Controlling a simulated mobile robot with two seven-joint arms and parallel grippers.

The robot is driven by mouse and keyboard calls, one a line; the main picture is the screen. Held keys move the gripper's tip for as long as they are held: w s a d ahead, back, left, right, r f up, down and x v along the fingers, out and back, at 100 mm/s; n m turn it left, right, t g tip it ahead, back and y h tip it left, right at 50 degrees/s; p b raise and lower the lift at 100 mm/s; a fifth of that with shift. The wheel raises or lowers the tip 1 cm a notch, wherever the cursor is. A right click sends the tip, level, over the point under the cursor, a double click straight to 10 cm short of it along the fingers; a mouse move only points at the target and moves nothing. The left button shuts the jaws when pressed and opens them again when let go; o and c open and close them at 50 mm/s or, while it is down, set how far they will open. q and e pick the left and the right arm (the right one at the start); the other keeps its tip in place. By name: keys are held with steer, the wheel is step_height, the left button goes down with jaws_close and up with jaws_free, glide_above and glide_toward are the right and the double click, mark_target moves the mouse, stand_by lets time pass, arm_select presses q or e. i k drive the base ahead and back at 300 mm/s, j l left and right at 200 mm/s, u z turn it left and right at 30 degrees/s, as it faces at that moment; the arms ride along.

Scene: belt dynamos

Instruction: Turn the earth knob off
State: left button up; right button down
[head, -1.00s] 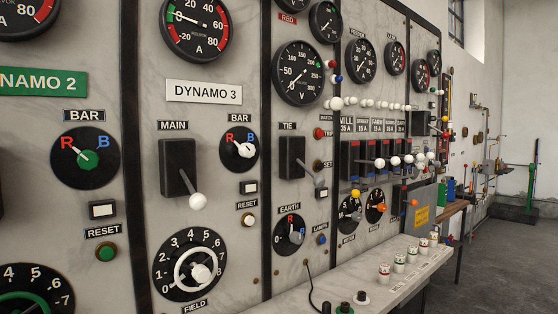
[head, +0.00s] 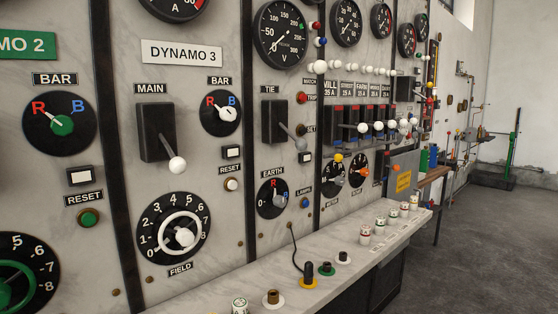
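The earth knob (head: 279,200) is a grey knob on a round black dial under the label EARTH (head: 272,173). The dial carries a 0 at its left, a red R at its top and a blue B at its right. The knob sits right of the dial's middle; I cannot tell surely which mark it points to. Neither of my grippers shows in the head view.
The TIE lever (head: 290,132) juts out above the earth dial, and a blue LAMPS button (head: 305,202) is at its right. A ledge (head: 325,259) below holds terminals and a black cable (head: 297,252). The DYNAMO 3 field wheel (head: 182,236) is left. Open floor lies right.

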mark_target(278, 201)
steer(key=i+l, duration=0.15)
steer(key=l, duration=0.25)
steer(key=i+l+u, duration=0.1)
steer(key=l, duration=0.35)
steer(key=i+l, duration=0.15)
steer(key=l, duration=0.25)
steer(key=i+l+u, duration=0.1)
steer(key=l, duration=0.35)
steer(key=i+l, duration=0.1)
steer(key=l, duration=0.35)
